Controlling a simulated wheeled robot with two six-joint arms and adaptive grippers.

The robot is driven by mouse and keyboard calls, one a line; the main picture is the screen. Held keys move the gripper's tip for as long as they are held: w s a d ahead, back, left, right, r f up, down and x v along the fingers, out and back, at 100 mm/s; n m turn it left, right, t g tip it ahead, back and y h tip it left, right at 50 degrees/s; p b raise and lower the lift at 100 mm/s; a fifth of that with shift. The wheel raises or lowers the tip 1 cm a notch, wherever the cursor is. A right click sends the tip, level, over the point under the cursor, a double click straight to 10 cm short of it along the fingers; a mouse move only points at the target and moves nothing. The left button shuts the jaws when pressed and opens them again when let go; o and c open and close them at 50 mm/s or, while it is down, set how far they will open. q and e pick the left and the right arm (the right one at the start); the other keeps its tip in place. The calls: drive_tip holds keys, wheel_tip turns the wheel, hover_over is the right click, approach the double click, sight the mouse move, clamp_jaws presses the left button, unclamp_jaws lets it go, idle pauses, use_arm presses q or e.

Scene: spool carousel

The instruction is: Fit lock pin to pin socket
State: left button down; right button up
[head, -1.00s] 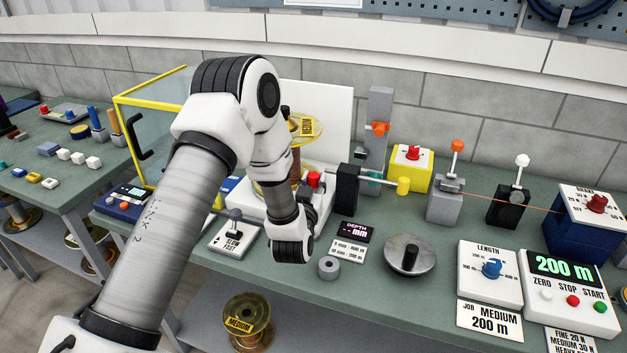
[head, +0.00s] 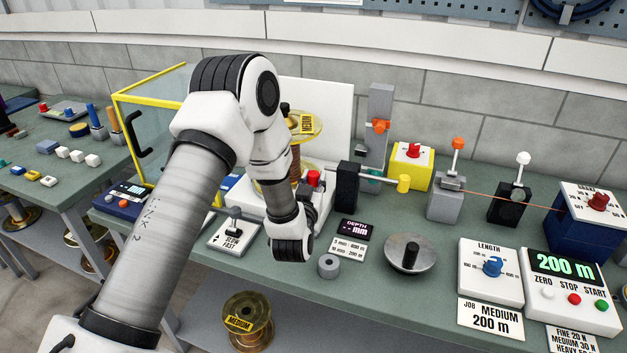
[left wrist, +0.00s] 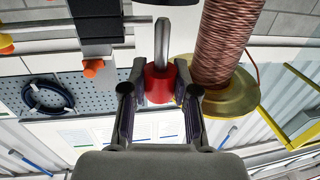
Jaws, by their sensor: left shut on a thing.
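In the left wrist view my left gripper (left wrist: 160,92) is shut on the red head of a lock pin (left wrist: 160,84). The pin's bare metal shaft (left wrist: 162,42) sticks out beyond the fingers, toward the top of the picture. I cannot make out the pin socket or whether the tip touches anything. My right gripper is not in view.
The copper spool (left wrist: 228,42) stands close beside the pin. A black block (head: 346,188) with a yellow-tipped rod and a grey post (head: 378,125) stand right of the base.

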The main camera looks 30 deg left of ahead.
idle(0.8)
use_arm(q)
drive_tip(key=shift+f, duration=0.15)
drive_tip(key=shift+f+b, duration=1)
drive_tip(key=shift+b, duration=0.05)
drive_tip(key=shift+f+b, duration=0.95)
drive_tip(key=shift+f, duration=0.15)
drive_tip(key=c, duration=0.8)
unclamp_jaws()
